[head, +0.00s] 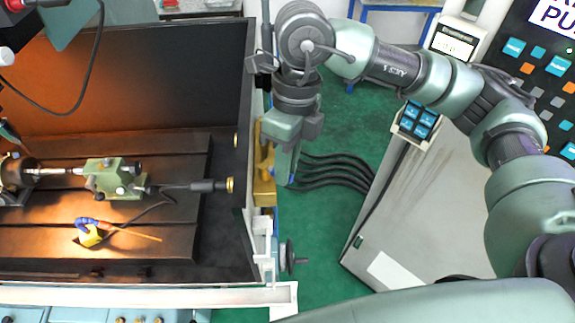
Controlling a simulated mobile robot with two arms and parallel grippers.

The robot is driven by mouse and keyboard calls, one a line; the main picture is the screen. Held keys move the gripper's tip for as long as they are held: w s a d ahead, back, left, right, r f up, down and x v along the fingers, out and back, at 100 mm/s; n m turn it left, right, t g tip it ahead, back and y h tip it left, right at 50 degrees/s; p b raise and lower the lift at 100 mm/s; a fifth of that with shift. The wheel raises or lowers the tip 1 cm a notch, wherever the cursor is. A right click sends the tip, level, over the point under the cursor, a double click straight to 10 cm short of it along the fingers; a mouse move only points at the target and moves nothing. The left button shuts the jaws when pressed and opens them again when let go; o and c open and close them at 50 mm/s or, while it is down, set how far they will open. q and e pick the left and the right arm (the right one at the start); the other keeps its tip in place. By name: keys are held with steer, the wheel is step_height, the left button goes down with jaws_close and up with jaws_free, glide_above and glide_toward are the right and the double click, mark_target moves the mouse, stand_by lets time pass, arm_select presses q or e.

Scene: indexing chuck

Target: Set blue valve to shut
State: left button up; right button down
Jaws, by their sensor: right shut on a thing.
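My right gripper (287,176) reaches down from the top middle to the right side of the brass-coloured block (264,190) on the machine's right wall. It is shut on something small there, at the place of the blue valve. Only a thin blue edge of the valve (290,185) shows by the fingertips. The gripper hides most of it, so I cannot tell how its handle is turned. My left gripper is not in view.
Several black hoses (335,172) run right from near the gripper. A grey cabinet (420,210) stands right.

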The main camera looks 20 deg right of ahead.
mark_target(269, 179)
steer(key=shift+s+a+r+m+t+y+b, duration=0.25)
steer(key=shift+a+m+b, duration=0.35)
steer(key=shift+m+b, duration=1.2)
steer(key=shift+s+a+f+m+t+b, duration=0.2)
steer(key=shift+a+m+t+b, duration=0.3)
steer(key=shift+m+b, duration=1.2)
steer(key=shift+s+a+r+m+t+y+b, duration=0.2)
steer(key=shift+a+m+b, duration=0.5)
steer(key=shift+m+b, duration=1.1)
steer(key=shift+f, duration=0.1)
steer(key=c, duration=1.3)
jaws_free()
steer(key=shift+c, duration=0.2)
steer(key=shift+d, duration=0.1)
steer(key=shift+s+f, duration=0.1)
steer(key=shift+f, duration=0.05)
